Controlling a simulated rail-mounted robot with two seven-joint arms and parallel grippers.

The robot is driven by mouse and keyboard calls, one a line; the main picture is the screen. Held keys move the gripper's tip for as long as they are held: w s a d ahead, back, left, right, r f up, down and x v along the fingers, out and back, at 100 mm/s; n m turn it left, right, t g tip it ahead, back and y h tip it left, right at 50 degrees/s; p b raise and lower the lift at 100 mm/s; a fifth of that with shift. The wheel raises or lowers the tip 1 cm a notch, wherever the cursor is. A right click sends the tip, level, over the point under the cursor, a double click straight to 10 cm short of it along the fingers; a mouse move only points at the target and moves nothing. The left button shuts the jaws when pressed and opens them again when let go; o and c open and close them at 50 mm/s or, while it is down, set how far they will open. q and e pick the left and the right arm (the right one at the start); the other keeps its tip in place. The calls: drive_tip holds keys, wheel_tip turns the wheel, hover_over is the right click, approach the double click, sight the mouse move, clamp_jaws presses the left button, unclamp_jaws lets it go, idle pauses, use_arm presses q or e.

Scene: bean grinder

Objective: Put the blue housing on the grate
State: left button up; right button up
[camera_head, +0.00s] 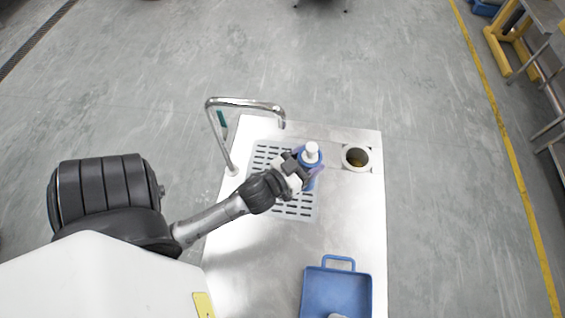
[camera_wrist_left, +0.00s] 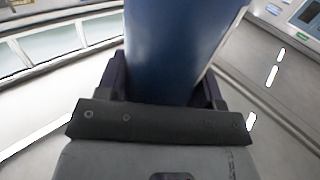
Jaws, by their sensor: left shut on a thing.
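The blue housing (camera_head: 311,157), with a white top, is at the right edge of the slotted grate (camera_head: 271,206) in the head view. My left gripper (camera_head: 306,170) is shut on it from the left side. In the left wrist view the housing (camera_wrist_left: 180,45) stands as a large blue cylinder between the two fingers of the left gripper (camera_wrist_left: 160,85). Its lower end is hidden, so I cannot tell whether it touches the grate. My right gripper is not in view.
A curved metal faucet (camera_head: 244,103) rises at the left of the steel table (camera_head: 260,265). A round opening with a white rim (camera_head: 356,157) lies right of the housing. A blue tray (camera_head: 335,290) with a handle sits at the front right. The table between tray and grate is clear.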

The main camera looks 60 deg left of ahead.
use_arm(q)
drive_tip(key=s+a+f+b, duration=0.3)
drive_tip(key=a+f, duration=0.5)
drive_tip(key=f, duration=0.1)
drive_tip(key=shift+s+a+f+b, duration=0.25)
drive_tip(key=shift+a+f+b, duration=0.05)
drive_tip(key=shift+a+b, duration=0.1)
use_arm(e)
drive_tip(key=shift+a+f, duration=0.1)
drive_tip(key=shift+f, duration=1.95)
use_arm(q)
drive_tip(key=shift+f, duration=0.2)
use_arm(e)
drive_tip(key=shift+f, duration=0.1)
use_arm(q)
drive_tip(key=o, duration=1.3)
drive_tip(key=shift+o, duration=0.2)
